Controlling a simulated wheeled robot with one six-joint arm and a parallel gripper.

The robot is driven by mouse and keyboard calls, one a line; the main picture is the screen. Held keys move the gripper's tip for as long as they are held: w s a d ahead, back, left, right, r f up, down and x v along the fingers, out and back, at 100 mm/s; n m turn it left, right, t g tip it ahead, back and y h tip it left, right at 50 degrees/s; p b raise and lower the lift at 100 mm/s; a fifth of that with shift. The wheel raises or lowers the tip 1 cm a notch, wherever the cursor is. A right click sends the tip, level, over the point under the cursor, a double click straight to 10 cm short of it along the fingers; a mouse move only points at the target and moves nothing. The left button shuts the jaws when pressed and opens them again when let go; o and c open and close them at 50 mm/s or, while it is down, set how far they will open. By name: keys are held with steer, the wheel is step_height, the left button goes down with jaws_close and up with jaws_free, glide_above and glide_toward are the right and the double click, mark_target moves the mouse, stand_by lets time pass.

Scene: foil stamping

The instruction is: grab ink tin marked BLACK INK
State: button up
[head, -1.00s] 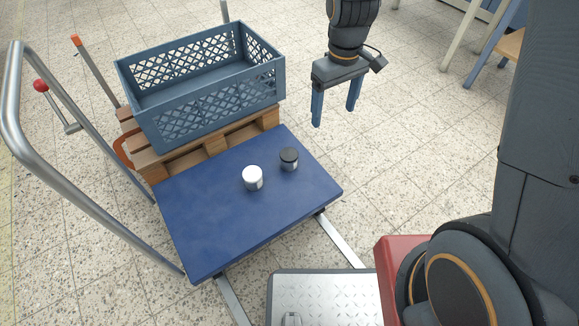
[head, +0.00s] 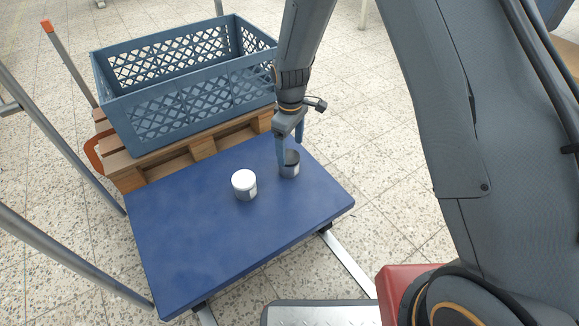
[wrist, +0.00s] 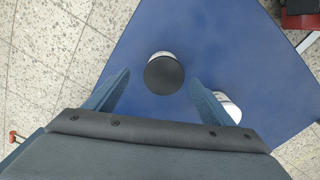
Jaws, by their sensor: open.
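The black-lidded tin (head: 291,165) stands upright on the blue platform (head: 200,235), near its far right side. Its label text is too small to read. My gripper (head: 289,158) is open above it, pointing down, with one finger in front of part of the lid. In the wrist view the black lid (wrist: 164,75) lies between and slightly beyond the two fingertips of my gripper (wrist: 160,82), with gaps on both sides. A white-lidded tin (head: 244,184) stands to the left on the platform. In the wrist view the white tin (wrist: 229,106) is partly hidden behind the right finger.
A blue-grey lattice crate (head: 185,85) sits on a wooden pallet (head: 200,148) behind the platform. Metal rails (head: 70,250) rise at the left. The platform's front and left are bare.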

mark_target(289, 156)
steer(key=f+b, duration=0.1)
steer(key=f, duration=0.1)
steer(key=f+b, duration=0.1)
steer(key=f, duration=0.1)
steer(key=f+b, duration=0.1)
steer(key=f, duration=0.2)
steer(key=shift+s+a+b, duration=0.15)
steer(key=shift+s+b, duration=0.1)
steer(key=shift+b, duration=0.05)
steer(key=shift+r, duration=0.15)
steer(key=c, duration=1.3)
